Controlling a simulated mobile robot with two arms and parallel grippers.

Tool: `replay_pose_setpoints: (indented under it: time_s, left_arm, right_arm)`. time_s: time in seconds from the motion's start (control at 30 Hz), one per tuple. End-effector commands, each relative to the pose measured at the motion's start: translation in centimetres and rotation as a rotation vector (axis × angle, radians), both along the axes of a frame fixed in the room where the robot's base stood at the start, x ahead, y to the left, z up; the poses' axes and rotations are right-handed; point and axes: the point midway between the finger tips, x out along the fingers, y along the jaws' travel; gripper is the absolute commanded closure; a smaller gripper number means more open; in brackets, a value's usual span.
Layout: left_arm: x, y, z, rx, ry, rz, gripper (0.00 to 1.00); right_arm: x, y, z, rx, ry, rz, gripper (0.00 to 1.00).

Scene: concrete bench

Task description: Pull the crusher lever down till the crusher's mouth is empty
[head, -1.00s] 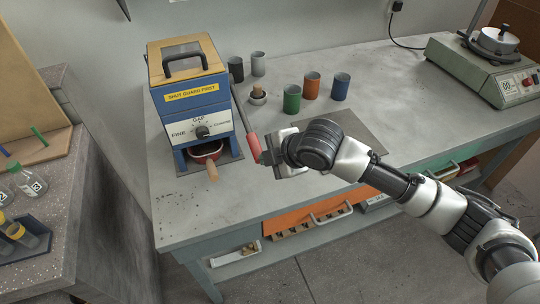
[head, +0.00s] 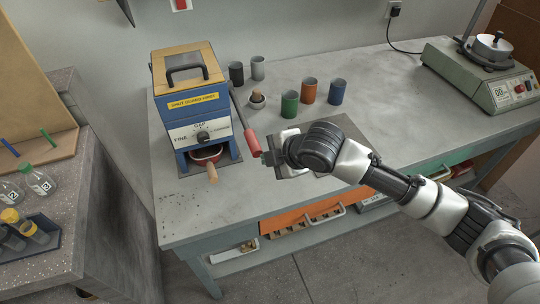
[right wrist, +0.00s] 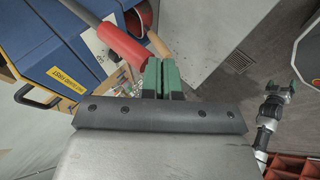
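The blue crusher (head: 187,103) stands at the bench's left end, its tan top guard (head: 187,62) down flat; its mouth is hidden beneath. The lever's red handle (head: 252,142) slopes down and right from the crusher's right side; it also shows in the right wrist view (right wrist: 121,45). My right gripper (head: 268,157) is at the handle's lower end. In the right wrist view, its green fingers (right wrist: 159,76) are almost together, with the handle beside them, not between them; contact is unclear. My left gripper (right wrist: 281,88) appears small in the right wrist view, fingers apart and empty.
A red pan (head: 207,154) with a wooden handle sits in the crusher's base. Grey, green (head: 290,104), orange and blue cups and a small mortar (head: 257,101) stand behind my right gripper. The bench's front left is clear.

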Motion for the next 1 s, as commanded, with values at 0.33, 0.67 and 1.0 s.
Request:
replay_pose_setpoints:
  time_s: [0.33, 0.67, 1.0]
  left_arm:
    - [-0.4, -0.2, -1.0, -0.002, 0.007, 0.0, 0.18]
    - [0.1, 0.0, -1.0, 0.0, -0.001, 0.0, 0.18]
    - [-0.1, 0.0, -1.0, 0.0, 0.001, 0.0, 0.18]
  right_arm:
    - [-3.3, -4.1, 5.8, 0.002, -0.007, 0.0, 1.0]
    - [-4.2, -5.1, 7.4, 0.004, -0.005, 0.0, 1.0]
    - [-4.1, -5.1, 7.4, 0.004, -0.006, 0.001, 1.0]
